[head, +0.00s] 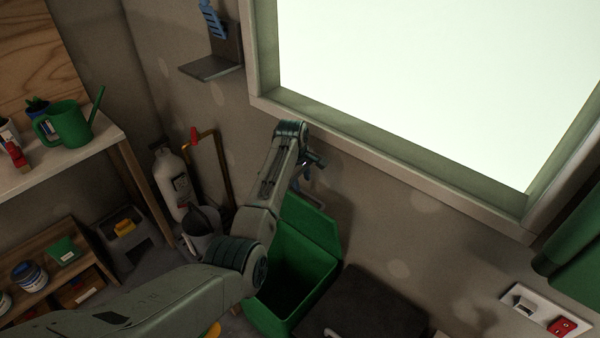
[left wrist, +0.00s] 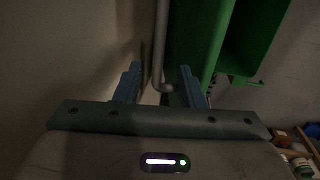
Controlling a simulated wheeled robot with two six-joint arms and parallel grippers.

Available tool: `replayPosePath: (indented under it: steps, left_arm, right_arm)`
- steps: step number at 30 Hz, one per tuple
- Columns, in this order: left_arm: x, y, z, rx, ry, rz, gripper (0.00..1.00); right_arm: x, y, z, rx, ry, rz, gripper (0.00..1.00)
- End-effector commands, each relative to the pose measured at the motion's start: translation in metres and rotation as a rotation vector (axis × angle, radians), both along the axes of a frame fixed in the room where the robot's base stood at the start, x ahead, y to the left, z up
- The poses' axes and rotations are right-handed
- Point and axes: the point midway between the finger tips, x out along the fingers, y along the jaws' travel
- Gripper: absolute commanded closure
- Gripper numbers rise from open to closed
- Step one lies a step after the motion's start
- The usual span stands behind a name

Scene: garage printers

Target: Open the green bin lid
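The green bin (head: 280,315) stands on the floor against the wall, below the window. Its green lid (head: 312,225) is tilted up at the wall side, and the inside of the bin is exposed. The left arm reaches over the bin, and my left gripper (head: 308,178) is beside the upper edge of the raised lid, near the wall. In the left wrist view, the blue fingers of this gripper (left wrist: 160,88) are apart, with nothing clearly held. Green bin parts (left wrist: 245,40) lie to the right of the fingers there. My right gripper is not in view.
A thin grey pipe (left wrist: 158,50) shows beyond the fingers. A dark box-like thing (head: 360,305) stands right of the bin. A grey bucket (head: 200,235) and a white cylinder (head: 170,180) stand left of it. The window sill (head: 400,170) is above.

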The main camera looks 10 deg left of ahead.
Motion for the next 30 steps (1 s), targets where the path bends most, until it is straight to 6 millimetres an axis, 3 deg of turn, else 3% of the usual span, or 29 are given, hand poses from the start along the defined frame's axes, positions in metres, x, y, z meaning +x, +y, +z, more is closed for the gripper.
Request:
replayPosePath:
  steps: [3,9,30]
  left_arm:
    - [-0.003,0.002,0.019,0.0,-0.002,0.0,0.64]
    - [-0.007,0.003,0.036,0.0,0.001,0.0,0.64]
    - [-0.007,0.004,0.038,-0.001,0.003,0.0,0.64]
  right_arm:
    - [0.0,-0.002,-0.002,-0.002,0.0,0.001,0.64]
    - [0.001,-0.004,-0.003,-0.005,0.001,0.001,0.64]
    - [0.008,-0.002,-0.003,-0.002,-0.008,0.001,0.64]
